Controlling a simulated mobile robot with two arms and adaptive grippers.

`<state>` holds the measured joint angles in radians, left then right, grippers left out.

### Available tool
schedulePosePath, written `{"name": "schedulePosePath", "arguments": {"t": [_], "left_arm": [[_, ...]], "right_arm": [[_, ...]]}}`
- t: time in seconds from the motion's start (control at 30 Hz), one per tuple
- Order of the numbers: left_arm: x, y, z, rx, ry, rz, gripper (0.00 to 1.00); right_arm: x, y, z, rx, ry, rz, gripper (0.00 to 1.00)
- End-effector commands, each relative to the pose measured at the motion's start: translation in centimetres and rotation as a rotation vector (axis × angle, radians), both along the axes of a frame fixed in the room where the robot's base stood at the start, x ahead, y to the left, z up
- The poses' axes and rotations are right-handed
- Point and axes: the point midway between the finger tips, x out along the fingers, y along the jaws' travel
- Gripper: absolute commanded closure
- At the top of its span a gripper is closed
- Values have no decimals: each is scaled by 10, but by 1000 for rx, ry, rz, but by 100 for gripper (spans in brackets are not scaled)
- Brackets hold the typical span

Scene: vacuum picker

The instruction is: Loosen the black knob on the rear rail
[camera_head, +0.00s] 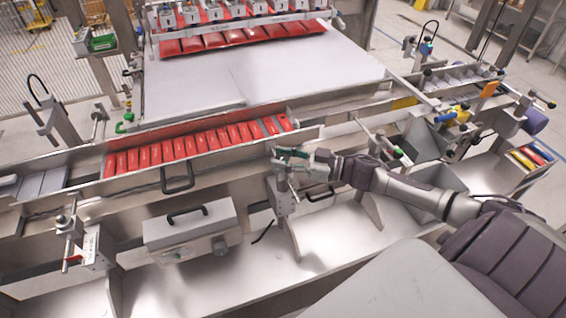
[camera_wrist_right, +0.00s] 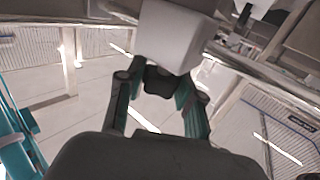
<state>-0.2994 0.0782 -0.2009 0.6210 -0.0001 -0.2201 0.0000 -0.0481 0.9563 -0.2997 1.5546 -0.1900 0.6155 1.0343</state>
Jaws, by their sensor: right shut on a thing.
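My right gripper (camera_head: 290,158) reaches in from the right to the near rail of the conveyor, at the top of a metal clamp bracket (camera_head: 283,195). In the right wrist view, its green-padded fingers (camera_wrist_right: 160,92) are closed around a small black knob (camera_wrist_right: 157,80), just below a pale block (camera_wrist_right: 175,38). In the head view the fingers hide the knob, so its turn cannot be seen. My left gripper is not in view.
Several red packs (camera_head: 190,145) lie in a row in the channel behind the near rail (camera_head: 80,200). A grey box with a handle (camera_head: 190,228) hangs below it. Another clamp bracket (camera_head: 75,235) stands at left. A white plate (camera_head: 240,75) lies behind the channel.

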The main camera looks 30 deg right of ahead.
Motion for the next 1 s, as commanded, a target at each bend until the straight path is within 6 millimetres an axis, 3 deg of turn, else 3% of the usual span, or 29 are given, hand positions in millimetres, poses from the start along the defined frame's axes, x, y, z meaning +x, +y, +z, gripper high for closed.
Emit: {"name": "schedulePosePath", "arguments": {"t": [0.1,0.4,1.0], "left_arm": [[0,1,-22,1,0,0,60],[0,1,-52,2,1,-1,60],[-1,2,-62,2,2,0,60]], "right_arm": [[2,-2,-5,-6,-5,89,99],[2,-1,-3,-2,-5,263,99],[1,0,1,2,-2,341,99]]}}
